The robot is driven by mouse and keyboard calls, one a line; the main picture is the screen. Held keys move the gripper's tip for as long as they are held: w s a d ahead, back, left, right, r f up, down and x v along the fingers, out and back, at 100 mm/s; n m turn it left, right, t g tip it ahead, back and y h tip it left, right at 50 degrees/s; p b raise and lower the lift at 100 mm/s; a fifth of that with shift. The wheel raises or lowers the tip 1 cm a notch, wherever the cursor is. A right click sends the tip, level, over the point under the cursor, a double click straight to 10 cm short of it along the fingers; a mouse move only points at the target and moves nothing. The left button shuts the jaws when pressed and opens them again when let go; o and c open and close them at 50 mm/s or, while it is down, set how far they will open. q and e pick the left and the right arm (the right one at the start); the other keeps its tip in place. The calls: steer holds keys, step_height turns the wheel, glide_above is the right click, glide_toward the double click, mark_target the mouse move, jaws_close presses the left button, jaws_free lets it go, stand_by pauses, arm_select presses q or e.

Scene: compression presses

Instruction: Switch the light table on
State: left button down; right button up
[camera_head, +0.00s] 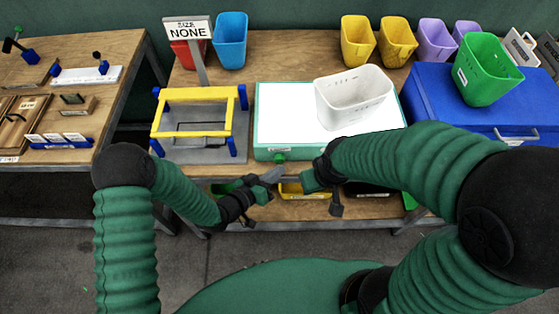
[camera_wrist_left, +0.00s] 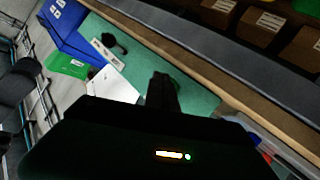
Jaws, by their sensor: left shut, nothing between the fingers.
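The light table (camera_head: 268,118) is a teal box with a white top, at the middle of the bench in the head view. The top looks evenly bright; I cannot tell whether it is lit. A small green knob (camera_head: 279,156) sits on its front face, toward the left end. My left gripper (camera_head: 272,175) is shut and empty, just below and in front of the knob; contact cannot be made out. It shows dark in the left wrist view (camera_wrist_left: 162,95), before a teal surface. My right gripper (camera_head: 308,182) is just right of it, its fingers unclear.
A white bin (camera_head: 352,94) stands on the light table. A yellow-and-blue frame (camera_head: 199,108) is to its left, and a blue box (camera_head: 480,105) with a green bin (camera_head: 484,72) to its right.

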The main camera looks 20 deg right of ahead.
arm_select(q)
steer(key=shift+s+a, duration=0.25)
steer(key=shift+s, duration=0.65)
steer(key=shift+s+a, duration=0.3)
steer(key=shift+s, duration=0.65)
steer(key=shift+s+a, duration=0.25)
steer(key=shift+s, duration=0.65)
